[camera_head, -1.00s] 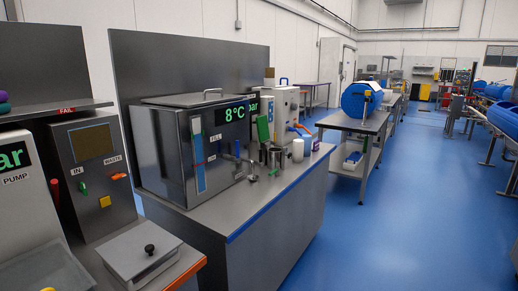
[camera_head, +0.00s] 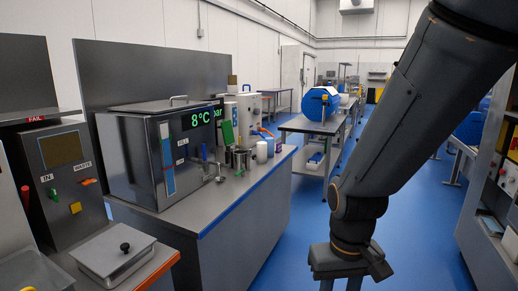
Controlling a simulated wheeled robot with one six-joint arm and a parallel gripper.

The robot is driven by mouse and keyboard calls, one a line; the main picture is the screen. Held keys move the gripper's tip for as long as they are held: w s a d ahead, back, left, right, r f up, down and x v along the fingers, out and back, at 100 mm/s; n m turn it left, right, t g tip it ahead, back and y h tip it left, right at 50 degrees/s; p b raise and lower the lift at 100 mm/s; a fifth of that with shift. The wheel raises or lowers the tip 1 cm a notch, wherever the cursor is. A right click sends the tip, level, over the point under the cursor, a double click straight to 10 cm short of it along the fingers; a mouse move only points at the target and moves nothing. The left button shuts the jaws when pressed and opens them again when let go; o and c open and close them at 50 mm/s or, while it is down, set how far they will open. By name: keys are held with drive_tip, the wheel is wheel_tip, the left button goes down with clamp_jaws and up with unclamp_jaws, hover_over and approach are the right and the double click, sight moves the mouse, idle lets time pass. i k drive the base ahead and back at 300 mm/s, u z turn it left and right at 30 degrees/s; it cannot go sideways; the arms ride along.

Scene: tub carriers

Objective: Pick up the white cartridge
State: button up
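A small white cylinder (camera_head: 262,152), which looks like the white cartridge, stands upright on the steel bench (camera_head: 192,218). It is right of a metal pot (camera_head: 240,158) and left of a small purple-topped item (camera_head: 279,145). My gripper (camera_head: 340,284) hangs pointing down at the bottom right of the view, over the blue floor and apart from the bench.
A steel box with an 8°C display (camera_head: 140,155) stands on the bench. A green upright plate (camera_head: 227,134) and metal fittings stand near the cylinder. A trolley with a blue drum (camera_head: 320,104) is behind. Shelving (camera_head: 490,225) stands at right. The floor between is clear.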

sight(261, 147)
drive_tip(key=i, duration=0.85)
drive_tip(key=z, duration=0.5)
drive_tip(key=k, duration=0.55)
drive_tip(key=z, duration=0.8)
drive_tip(key=i, duration=2.6)
drive_tip(key=u, duration=0.5)
drive_tip(key=i, duration=1.45)
drive_tip(key=u, duration=1.5)
drive_tip(key=i, duration=1)
drive_tip(key=u, duration=1.2)
drive_tip(key=i, duration=0.25)
drive_tip(key=u, duration=0.25)
